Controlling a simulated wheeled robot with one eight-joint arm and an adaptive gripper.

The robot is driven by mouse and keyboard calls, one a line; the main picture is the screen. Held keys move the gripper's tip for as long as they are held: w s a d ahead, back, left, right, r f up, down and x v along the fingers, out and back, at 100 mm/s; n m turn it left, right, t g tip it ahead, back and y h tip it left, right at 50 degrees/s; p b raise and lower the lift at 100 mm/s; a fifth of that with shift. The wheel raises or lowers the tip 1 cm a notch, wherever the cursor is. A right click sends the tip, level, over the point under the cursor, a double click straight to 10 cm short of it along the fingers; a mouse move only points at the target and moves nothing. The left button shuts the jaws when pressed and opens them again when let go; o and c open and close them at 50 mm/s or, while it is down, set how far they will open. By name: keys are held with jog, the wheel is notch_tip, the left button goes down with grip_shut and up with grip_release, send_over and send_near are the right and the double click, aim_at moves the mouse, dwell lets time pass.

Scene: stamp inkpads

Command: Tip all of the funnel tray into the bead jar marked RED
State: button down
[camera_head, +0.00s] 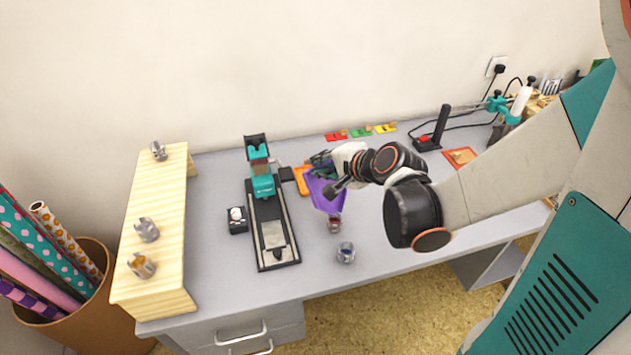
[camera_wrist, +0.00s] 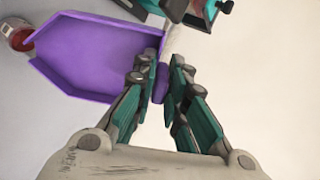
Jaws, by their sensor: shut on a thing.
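The funnel tray (camera_head: 325,196) is purple, with a pointed spout end. It also fills the upper left of the wrist view (camera_wrist: 95,52), where its floor looks bare. My gripper (camera_wrist: 163,82) is shut on the tray's handle. It also shows in the head view (camera_head: 322,164) above the desk. The spout points toward a small jar with red contents (camera_head: 335,223), also at the left edge of the wrist view (camera_wrist: 20,39). I cannot read a mark on this jar. A clear jar (camera_head: 346,252) stands nearer the front edge.
A teal and black press (camera_head: 268,215) stands left of the tray. Red, green and yellow pads (camera_head: 361,131) lie at the back. The desk's front right is largely clear.

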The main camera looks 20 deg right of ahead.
jog(key=shift+w+a+f+g+h+p, duration=0.3)
jog(key=shift+w+f+g+p, duration=0.1)
jog(key=shift+w+g, duration=0.3)
jog(key=shift+w+a+f+g+h+p, duration=0.35)
jog(key=shift+w+g, duration=0.15)
jog(key=shift+w, duration=0.25)
jog(key=shift+w, duration=0.1)
jog(key=w+a+f+g+h+p, duration=0.2)
jog(key=w+g, duration=0.3)
jog(key=g, duration=0.3)
jog(key=shift+w+a+h, duration=0.15)
jog(key=shift+w+h, duration=0.1)
jog(key=shift+h, duration=0.3)
jog(key=shift+f, duration=0.1)
